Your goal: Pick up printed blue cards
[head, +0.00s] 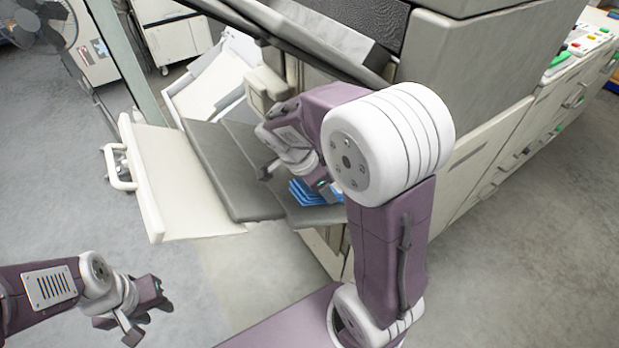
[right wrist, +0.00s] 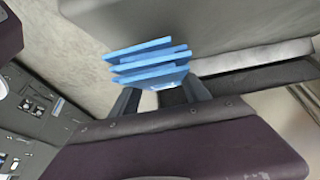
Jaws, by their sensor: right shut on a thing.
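A stack of several blue cards (head: 308,193) shows at the dark grey output tray (head: 235,178) of the large machine, partly hidden behind my right arm. In the right wrist view the blue cards (right wrist: 150,62) are slightly fanned and lie between the two dark fingers of my right gripper (right wrist: 162,92). My right gripper is shut on them; whether they touch the tray is unclear. My left gripper (head: 147,318) is open and empty, low at the left over the floor, away from the cards.
The grey and cream machine (head: 470,75) fills the back and right. A cream panel with a handle (head: 165,185) sticks out left of the tray. Grey floor is free at the lower left and right. A fan (head: 35,22) stands at the far left.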

